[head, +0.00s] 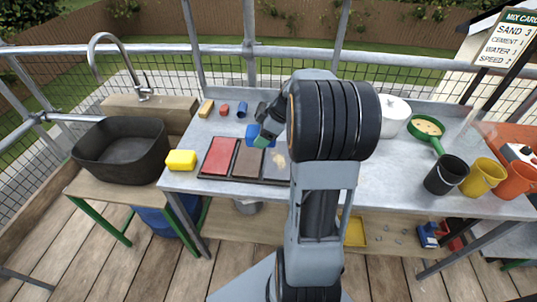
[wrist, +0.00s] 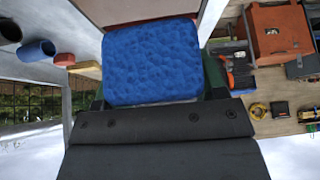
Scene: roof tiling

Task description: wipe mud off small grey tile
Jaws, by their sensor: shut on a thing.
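My gripper (head: 264,135) is shut on a blue sponge (head: 257,137), held above the tile row on the grey table. The sponge also fills the middle of the wrist view (wrist: 152,60). The small grey tile (head: 274,172) is at the right of the row, with a tan mud patch (head: 279,160) on it. My arm hides its right part. To its left lie a brown tile (head: 249,160) and a red tile (head: 221,156). I cannot tell whether the sponge touches any tile.
A yellow sponge (head: 181,160) sits at the table's left edge, near a black basin (head: 122,150). Small blocks and a blue cylinder (head: 242,109) stand at the back. A white pot (head: 395,115), green pan (head: 428,128) and several cups stand on the right.

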